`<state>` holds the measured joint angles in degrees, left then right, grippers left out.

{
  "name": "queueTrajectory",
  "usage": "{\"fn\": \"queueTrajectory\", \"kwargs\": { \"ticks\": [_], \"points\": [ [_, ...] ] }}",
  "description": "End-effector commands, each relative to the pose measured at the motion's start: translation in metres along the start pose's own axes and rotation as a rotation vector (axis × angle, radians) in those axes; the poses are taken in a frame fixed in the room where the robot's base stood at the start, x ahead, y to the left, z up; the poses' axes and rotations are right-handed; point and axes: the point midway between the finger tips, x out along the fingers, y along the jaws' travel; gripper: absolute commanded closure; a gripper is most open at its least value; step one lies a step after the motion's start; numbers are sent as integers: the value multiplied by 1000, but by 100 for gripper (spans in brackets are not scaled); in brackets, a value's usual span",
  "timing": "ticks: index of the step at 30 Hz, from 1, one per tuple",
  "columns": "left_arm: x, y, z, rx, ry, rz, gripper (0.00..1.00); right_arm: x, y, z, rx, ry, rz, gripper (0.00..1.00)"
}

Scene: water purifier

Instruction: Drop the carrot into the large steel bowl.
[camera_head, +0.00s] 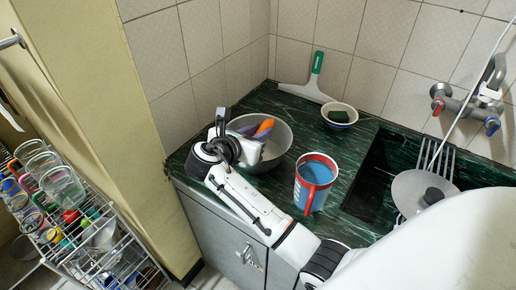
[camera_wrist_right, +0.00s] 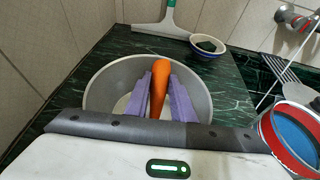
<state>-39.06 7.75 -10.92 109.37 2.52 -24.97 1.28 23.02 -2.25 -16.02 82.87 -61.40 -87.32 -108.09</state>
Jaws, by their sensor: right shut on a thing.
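The carrot (camera_wrist_right: 160,88) is orange and held between the two purple fingers of my right gripper (camera_wrist_right: 159,98). In the right wrist view it points away from the gripper, over the large steel bowl (camera_wrist_right: 97,91). In the head view the carrot (camera_head: 264,127) shows at the tip of my right gripper (camera_head: 252,128), above the inside of the bowl (camera_head: 283,146). Part of the bowl is hidden by my right gripper and wrist. I cannot tell how high the carrot is above the bowl's bottom. My left gripper is not in view.
A red and blue mug (camera_head: 314,184) stands right of the bowl on the green counter. A small bowl with a dark sponge (camera_head: 339,116) and a squeegee (camera_head: 307,92) are at the back. The sink (camera_head: 372,185) lies to the right. A dish rack (camera_head: 75,225) is at lower left.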

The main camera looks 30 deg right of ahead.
Motion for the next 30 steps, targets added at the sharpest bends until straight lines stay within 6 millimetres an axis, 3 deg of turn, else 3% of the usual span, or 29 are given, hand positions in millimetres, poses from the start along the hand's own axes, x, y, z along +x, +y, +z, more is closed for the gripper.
{"fn": "queueTrajectory", "kwargs": {
  "ticks": [6, 7, 10, 20, 23, 30],
  "points": [
    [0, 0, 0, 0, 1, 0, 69, 0, 0, 0, 0, -1, 0, 100],
    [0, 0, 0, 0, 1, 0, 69, 0, 0, 0, 0, -1, 0, 73],
    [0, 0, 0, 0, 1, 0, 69, 0, 0, 0, 0, -1, 0, 56],
    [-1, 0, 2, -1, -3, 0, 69, -3, 0, 0, 0, 0, 1, 56],
    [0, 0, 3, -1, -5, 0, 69, -13, 1, -1, 0, 2, 2, 56],
    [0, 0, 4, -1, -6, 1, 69, -59, 1, 0, 1, 2, 3, 56]
  ]
}}
